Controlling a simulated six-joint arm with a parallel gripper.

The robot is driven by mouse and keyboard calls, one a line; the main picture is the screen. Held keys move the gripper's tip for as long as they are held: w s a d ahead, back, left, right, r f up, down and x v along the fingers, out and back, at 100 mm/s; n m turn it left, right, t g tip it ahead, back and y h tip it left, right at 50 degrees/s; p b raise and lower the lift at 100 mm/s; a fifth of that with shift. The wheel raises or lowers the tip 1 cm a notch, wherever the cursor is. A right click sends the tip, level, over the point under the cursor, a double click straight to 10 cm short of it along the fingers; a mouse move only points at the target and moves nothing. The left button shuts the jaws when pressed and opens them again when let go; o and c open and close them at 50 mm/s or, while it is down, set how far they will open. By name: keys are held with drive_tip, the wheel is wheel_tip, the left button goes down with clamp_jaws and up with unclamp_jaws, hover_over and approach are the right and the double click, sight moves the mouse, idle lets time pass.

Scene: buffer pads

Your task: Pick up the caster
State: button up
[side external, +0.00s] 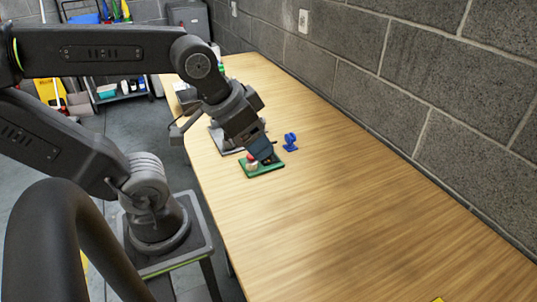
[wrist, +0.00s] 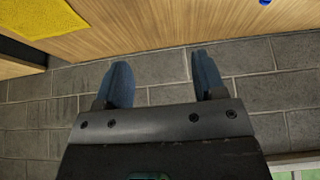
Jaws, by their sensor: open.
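A small blue object (side external: 290,141) that looks like a caster stands on the wooden table, just right of my gripper in the side view. A bit of blue, perhaps the same object, shows at the top edge of the wrist view (wrist: 265,2). My gripper (side external: 265,157) is low over a green pad (side external: 265,170), left of the blue object. In the wrist view the two fingers (wrist: 158,82) are spread apart with nothing between them. A small red and pale item (side external: 252,160) is on the green pad, partly hidden by the gripper.
A grey pad (side external: 222,140) lies behind the gripper, partly covered by my arm. A yellow pad (wrist: 40,18) shows in the wrist view. A grey block wall (side external: 400,80) runs along the table's right side.

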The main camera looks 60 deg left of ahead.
drive_tip(key=w+a+f+m+g+y, duration=0.2)
drive_tip(key=w+a+f+m, duration=0.1)
drive_tip(key=w+a+m, duration=0.3)
drive_tip(key=w+a+f+m+g+y, duration=0.1)
drive_tip(key=w+a+f+m, duration=0.25)
drive_tip(key=w+a, duration=0.35)
drive_tip(key=w+a+f+m+g, duration=0.1)
drive_tip(key=a+f+m, duration=0.1)
drive_tip(key=a+f, duration=0.2)
drive_tip(key=w+a+f+m+y, duration=0.1)
drive_tip(key=w+a+f+m, duration=0.1)
drive_tip(key=a+f, duration=0.3)
drive_tip(key=w+a+f+m+g, duration=0.1)
drive_tip(key=a+f+m, duration=0.3)
drive_tip(key=f, duration=0.3)
drive_tip(key=shift+w+a+f+m+g, duration=0.25)
drive_tip(key=shift+w+a+f+g, duration=0.05)
drive_tip(key=shift+a, duration=0.25)
drive_tip(key=shift+s+x, duration=0.2)
drive_tip(key=shift+x, duration=1.2)
drive_tip(key=shift+s+x, duration=0.15)
drive_tip(key=shift+x, duration=1.3)
drive_tip(key=shift+a+r, duration=0.15)
drive_tip(key=shift+a, duration=0.05)
drive_tip(key=shift+c, duration=0.2)
